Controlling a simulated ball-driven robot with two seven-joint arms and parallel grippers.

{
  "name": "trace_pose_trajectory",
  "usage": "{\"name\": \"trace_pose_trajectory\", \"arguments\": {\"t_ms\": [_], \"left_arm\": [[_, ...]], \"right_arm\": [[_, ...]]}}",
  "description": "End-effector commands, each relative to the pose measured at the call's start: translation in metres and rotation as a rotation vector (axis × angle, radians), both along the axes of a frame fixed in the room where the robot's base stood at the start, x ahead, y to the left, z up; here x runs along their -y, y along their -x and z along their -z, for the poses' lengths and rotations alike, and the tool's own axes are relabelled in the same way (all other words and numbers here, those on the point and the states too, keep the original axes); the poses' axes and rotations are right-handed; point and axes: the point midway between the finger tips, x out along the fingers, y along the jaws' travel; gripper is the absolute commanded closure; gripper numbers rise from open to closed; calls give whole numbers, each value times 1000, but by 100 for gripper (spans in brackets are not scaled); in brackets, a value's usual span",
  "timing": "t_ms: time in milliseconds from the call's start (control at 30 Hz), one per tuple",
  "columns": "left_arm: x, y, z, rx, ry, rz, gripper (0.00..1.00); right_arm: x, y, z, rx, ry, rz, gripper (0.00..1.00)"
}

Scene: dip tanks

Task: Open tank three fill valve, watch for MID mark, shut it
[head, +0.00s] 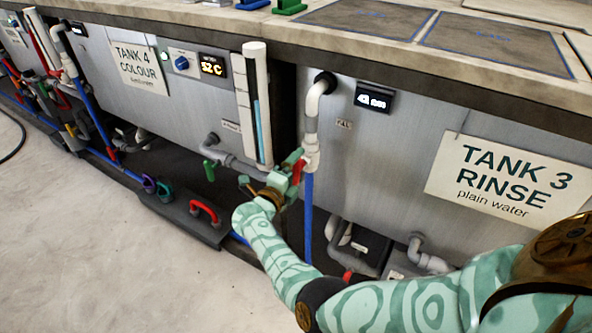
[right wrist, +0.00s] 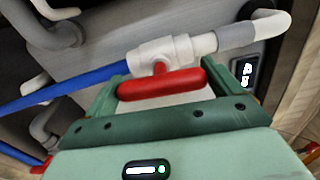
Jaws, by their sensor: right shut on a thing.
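The tank three fill valve is a white fitting (right wrist: 160,52) with a red handle (head: 298,170) on the white pipe (head: 312,118) at the left end of the tank marked TANK 3 RINSE (head: 500,182). A blue hose (head: 308,225) runs down from it. My right gripper (head: 291,174) is shut on the red handle. In the right wrist view the handle (right wrist: 162,83) sits between the fingers and lies roughly along the pipe. A white level gauge (head: 257,110) with a blue column stands just left of the pipe; its marks are too small to read. My left gripper is out of view.
TANK 4 COLOUR (head: 138,68) stands to the left with a lit temperature display (head: 213,67). A small display (head: 373,98) on tank three is hard to read. Grey drain pipes (head: 430,255) and a red handle (head: 205,211) are low down. Open floor (head: 80,240) lies at front left.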

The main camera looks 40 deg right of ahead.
Motion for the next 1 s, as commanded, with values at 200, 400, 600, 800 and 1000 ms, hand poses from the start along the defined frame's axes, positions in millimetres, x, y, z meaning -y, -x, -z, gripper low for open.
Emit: {"name": "trace_pose_trajectory", "arguments": {"t_ms": [200, 400, 600, 800, 1000], "left_arm": [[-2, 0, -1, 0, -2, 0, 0], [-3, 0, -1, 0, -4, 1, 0], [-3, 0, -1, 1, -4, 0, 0], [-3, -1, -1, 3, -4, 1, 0], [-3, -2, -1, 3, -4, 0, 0]], "right_arm": [[-1, -1, 0, -59, 23, -3, 32], [-1, -1, 1, -78, 31, -3, 32], [-1, 0, 1, -80, 32, -3, 32], [-1, 0, 1, -80, 32, -3, 0], [0, 0, 1, -77, 32, -2, 0]]}}
